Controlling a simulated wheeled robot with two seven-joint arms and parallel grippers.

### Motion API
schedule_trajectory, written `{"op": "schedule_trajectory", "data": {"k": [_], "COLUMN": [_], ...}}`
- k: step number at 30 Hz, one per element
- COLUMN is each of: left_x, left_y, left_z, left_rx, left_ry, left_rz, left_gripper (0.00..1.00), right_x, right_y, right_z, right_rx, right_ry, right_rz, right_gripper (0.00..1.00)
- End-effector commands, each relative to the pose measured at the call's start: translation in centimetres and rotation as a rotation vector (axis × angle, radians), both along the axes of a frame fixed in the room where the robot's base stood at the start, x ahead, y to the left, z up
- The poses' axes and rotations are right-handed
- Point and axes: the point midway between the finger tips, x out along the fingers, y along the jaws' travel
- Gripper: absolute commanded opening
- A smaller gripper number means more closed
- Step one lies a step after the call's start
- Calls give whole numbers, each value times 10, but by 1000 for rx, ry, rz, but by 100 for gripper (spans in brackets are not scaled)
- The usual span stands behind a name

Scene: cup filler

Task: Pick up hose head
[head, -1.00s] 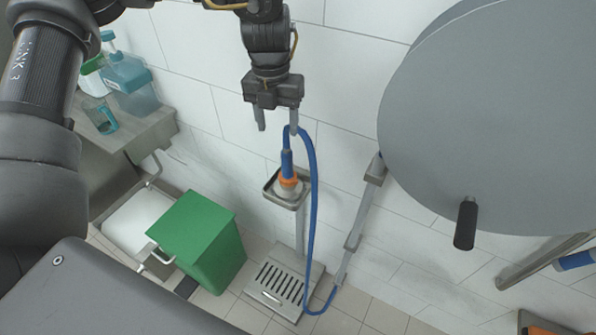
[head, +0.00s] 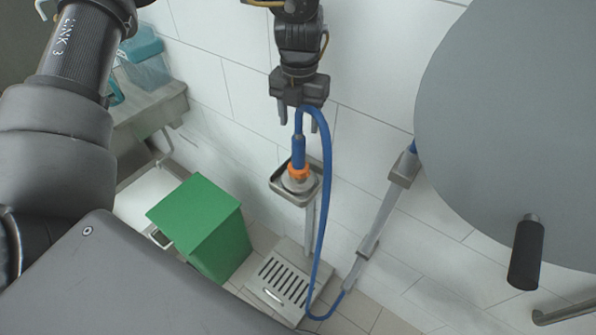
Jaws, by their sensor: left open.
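The hose head (head: 299,172) has a blue grip, an orange ring and a pale nozzle end. It stands nozzle down in a small square metal holder (head: 318,191) on a post by the wall. Its blue hose (head: 325,215) arches over the top and hangs down to the floor. My left gripper (head: 298,116) comes down from above, its two fingers apart. The top of the hose loop shows between or just in front of the fingers; I cannot tell if they touch. My right gripper is not in view.
A green box (head: 200,220) stands left of a slotted metal floor plate (head: 280,283). A large grey round drum with a black handle (head: 526,250) takes up the right side. A slanted metal bar (head: 385,215) runs along the wall.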

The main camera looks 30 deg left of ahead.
Motion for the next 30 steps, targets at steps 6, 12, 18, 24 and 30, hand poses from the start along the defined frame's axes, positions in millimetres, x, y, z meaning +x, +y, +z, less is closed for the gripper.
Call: {"op": "schedule_trajectory", "data": {"k": [6,12,18,24,30], "left_x": [-1,-1,-3,-2,-2], "left_y": [1,2,4,4,4], "left_z": [-29,-34,-57,-81,-85], "left_rx": [1,0,1,1,0], "left_ry": [2,1,5,2,0], "left_rz": [3,4,5,6,6], "left_gripper": [55,55,55,55,55], "right_x": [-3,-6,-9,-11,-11], "right_y": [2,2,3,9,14], "right_z": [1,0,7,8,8], "right_rx": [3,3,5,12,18], "right_ry": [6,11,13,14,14], "right_rz": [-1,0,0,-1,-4], "right_gripper": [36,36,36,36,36]}}
